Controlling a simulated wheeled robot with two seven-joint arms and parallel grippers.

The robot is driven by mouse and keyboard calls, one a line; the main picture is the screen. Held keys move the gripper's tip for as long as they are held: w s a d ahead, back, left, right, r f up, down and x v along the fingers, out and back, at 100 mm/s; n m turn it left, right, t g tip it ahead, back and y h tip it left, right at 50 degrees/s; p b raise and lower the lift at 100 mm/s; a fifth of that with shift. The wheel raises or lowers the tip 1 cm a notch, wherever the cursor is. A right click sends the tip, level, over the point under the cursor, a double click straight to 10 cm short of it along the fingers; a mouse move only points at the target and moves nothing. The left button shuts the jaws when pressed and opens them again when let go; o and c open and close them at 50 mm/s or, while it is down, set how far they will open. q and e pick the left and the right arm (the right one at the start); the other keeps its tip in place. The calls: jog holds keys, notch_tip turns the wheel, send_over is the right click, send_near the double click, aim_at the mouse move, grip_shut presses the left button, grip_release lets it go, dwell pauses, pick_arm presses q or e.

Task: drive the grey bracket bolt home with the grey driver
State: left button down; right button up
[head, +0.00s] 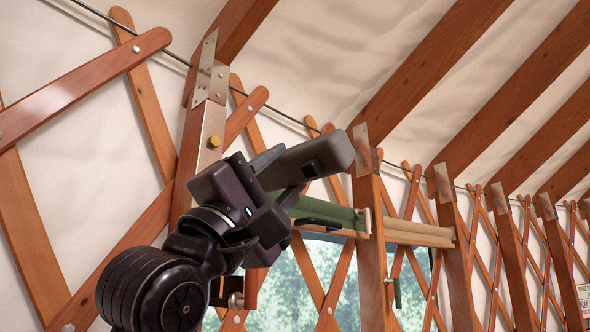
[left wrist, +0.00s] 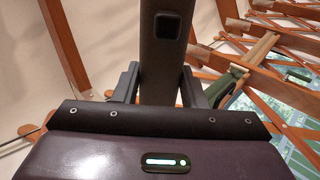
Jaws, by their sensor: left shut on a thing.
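The grey driver (head: 330,156) is a blocky bar with a dark square on its side. My left gripper (head: 283,182) is shut on it in the head view, and the driver's thick end points up and right. In the left wrist view the driver (left wrist: 162,60) stands between the two fingers of my left gripper (left wrist: 160,88). A small grey metal bolt-like piece (head: 236,301) shows low beside my arm, partly hidden; I cannot tell whether it is the bracket bolt. My right gripper is not in view.
A brass-coloured bolt (head: 214,142) sits on the wooden post below a metal bracket plate (head: 211,82). A rolled green blind (head: 322,212) hangs behind my gripper, with a tan roll (head: 415,232) to its right. Lattice slats and posts line the wall.

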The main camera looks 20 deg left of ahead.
pick_arm(q)
jog(key=shift+w+a+b, duration=0.15)
jog(key=shift+a, duration=0.4)
jog(key=shift+w+a+b, duration=0.15)
jog(key=shift+a, duration=0.4)
jog(key=shift+a+f+b, duration=0.1)
jog(key=shift+a+b, duration=0.2)
jog(key=shift+w+a, duration=0.25)
jog(key=shift+a, duration=0.3)
jog(key=shift+b, duration=1.3)
jog(key=shift+w+a+b, duration=0.15)
jog(key=shift+a+b, duration=0.45)
jog(key=shift+b, duration=0.55)
jog(key=shift+w+a+b, duration=0.15)
jog(key=shift+a+b, duration=0.45)
jog(key=shift+b, duration=0.5)
dwell(2.2)
